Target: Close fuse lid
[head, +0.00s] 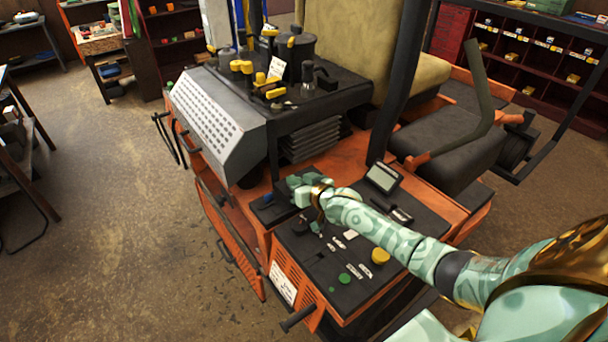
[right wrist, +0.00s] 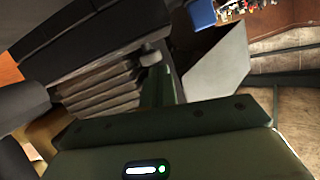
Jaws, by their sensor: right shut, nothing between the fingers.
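The orange mower's black control console (head: 325,258) is in the middle of the head view. A small dark box (head: 265,212) with a blue part (head: 267,198) sits at its rear left corner. My right gripper (head: 294,187) is shut and empty, close beside this box. The gripper hides part of the area, and I cannot tell the fuse lid apart from the dark surfaces around it or see its angle. Whether the gripper touches it is unclear. In the right wrist view a green gripper housing fills the bottom. My left gripper is out of view.
The console carries a display (head: 383,178), a yellow knob (head: 380,256) and green buttons. Behind it stand black ribbed bellows (head: 312,141), also seen in the right wrist view (right wrist: 100,90), and a perforated grey panel (head: 208,112). A dark post rises right of the bellows.

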